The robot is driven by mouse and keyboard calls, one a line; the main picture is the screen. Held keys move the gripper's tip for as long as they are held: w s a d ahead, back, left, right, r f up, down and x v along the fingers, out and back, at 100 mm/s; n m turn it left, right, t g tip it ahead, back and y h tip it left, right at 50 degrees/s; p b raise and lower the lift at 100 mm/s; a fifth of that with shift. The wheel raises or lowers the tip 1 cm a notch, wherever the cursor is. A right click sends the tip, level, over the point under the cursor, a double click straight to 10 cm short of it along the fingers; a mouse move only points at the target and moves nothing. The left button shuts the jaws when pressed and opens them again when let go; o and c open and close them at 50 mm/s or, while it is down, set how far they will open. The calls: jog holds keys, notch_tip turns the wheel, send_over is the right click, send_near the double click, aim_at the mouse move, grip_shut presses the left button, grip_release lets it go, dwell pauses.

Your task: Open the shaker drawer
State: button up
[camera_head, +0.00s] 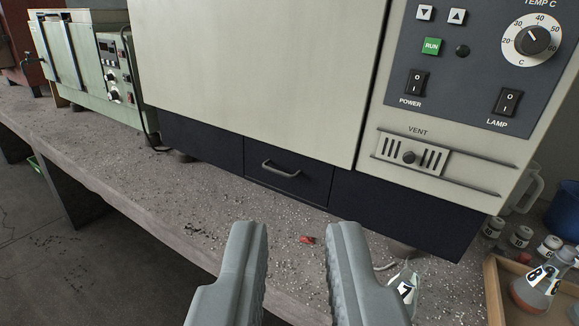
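The shaker is a large cream cabinet (250,75) with a dark base, standing on the concrete bench. Its small dark drawer (288,187) sits low in the front, below the cream panel, and looks flush with the base. A grey bar handle (281,169) is fixed across the drawer's upper part. My gripper (297,228) is open and empty, its two grey fingers apart. It is in front of the drawer, lower in the picture than the handle, and does not touch it.
The control panel (478,62) and vent slider (409,157) are on the right. A small red piece (307,239) lies on the bench (150,188). A flask (403,286) is beside the right finger. A tray (494,290) with a numbered flask (535,287) stands lower right. Another machine (85,65) is at left.

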jog(key=w+d+f+n, duration=0.1)
jog(key=w+f+n, duration=0.35)
jog(key=w, duration=0.65)
jog(key=n+t+y, duration=0.1)
jog(key=n+y, duration=0.5)
jog(key=n, duration=1.2)
send_near(277, 171)
jog(key=shift+m, duration=0.25)
jog(key=x, duration=1)
jog(key=shift+w+f, duration=0.2)
jog(key=shift+w, duration=0.05)
jog(key=shift+c, duration=0.5)
grip_shut()
